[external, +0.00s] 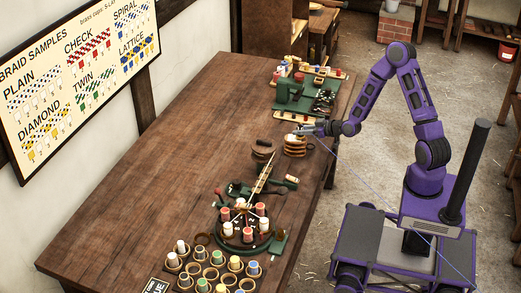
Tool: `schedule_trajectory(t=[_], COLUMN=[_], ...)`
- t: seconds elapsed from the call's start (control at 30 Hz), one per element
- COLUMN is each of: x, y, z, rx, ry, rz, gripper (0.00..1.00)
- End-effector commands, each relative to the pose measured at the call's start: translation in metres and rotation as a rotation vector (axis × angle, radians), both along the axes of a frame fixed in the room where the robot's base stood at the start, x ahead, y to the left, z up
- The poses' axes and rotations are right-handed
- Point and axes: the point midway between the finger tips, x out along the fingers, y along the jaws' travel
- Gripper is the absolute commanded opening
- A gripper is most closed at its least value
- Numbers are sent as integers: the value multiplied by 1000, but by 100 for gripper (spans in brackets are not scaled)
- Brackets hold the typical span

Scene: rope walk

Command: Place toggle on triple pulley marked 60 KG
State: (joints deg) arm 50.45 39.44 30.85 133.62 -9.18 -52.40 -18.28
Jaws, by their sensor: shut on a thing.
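My gripper (302,131) is at the far right part of the bench, low over a stacked, ringed tan wooden piece (294,149) that may be a triple pulley. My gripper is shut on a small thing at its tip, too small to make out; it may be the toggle. I cannot tell whether it touches the tan piece. A darker brown round piece (262,151), perhaps another pulley, stands just to the left with a small dark piece on top. No 60 KG mark can be read on either.
A green machine (290,91) with small parts stands behind my gripper. In front are a wooden-armed tool (262,176), a round stand of spools (242,233) and a tray of several cups (212,270). The left part of the bench (165,165) is clear.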

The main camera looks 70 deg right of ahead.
Motion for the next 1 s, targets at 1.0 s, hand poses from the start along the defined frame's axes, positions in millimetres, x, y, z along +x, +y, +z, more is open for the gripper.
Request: schedule_trajectory(t=[1.0], x=[-61], y=[9], z=[29], rx=[-2], ry=[0], rz=[0], gripper=[59])
